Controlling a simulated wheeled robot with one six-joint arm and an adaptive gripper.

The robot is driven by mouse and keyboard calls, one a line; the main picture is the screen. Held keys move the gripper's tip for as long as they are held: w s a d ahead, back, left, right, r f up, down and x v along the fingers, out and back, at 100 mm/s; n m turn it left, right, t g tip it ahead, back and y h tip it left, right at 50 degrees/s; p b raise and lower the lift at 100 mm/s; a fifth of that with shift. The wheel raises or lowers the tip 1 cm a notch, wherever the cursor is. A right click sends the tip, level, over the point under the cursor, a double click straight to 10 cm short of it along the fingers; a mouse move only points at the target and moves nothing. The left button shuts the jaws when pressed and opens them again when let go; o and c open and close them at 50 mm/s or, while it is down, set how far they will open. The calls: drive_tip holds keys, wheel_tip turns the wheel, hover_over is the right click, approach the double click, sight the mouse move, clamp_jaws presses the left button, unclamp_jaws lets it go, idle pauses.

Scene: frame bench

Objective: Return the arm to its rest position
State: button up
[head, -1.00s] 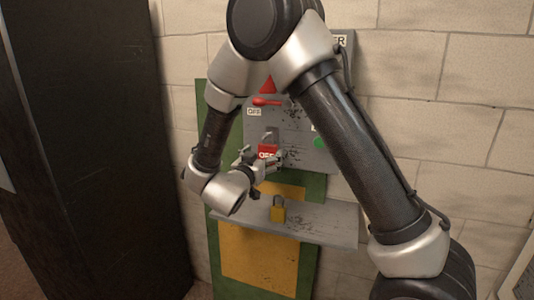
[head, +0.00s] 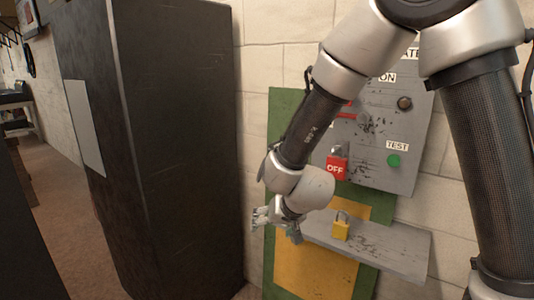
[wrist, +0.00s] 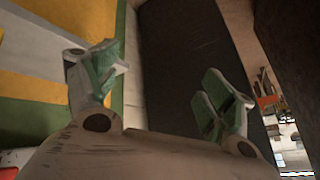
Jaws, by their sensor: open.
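My gripper (head: 276,223) is open and empty at the end of my folded arm in the head view. It hangs left of the shelf, in front of the green board's left edge, apart from the panel. In the wrist view, its two green-grey fingers (wrist: 160,88) stand wide apart with nothing between them. My arm crosses in front of the grey panel (head: 415,160) and hides part of it. A red OFF tag (head: 336,169) hangs on the panel at a grey shackle, just right of my forearm.
A yellow padlock (head: 341,229) stands on the grey shelf (head: 395,250). The panel carries a green button (head: 394,160), a black knob (head: 404,103) and a partly hidden red lever (head: 346,116). A tall black cabinet (head: 165,150) stands close on the left. Open floor (head: 60,215) lies beyond it.

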drive_tip(key=s+d+r+h, duration=0.1)
drive_tip(key=s+d+r, duration=0.5)
drive_tip(key=d, duration=0.5)
drive_tip(key=s+d+r+g+h, duration=0.1)
drive_tip(key=s+d+r, duration=0.6)
drive_tip(key=d, duration=0.5)
drive_tip(key=s+d+r+g+h, duration=0.1)
drive_tip(key=s+d+r, duration=0.6)
drive_tip(key=d, duration=0.4)
drive_tip(key=shift+s+d+m+h, duration=0.15)
drive_tip(key=shift+s+m+h, duration=0.2)
drive_tip(key=shift+s, duration=0.5)
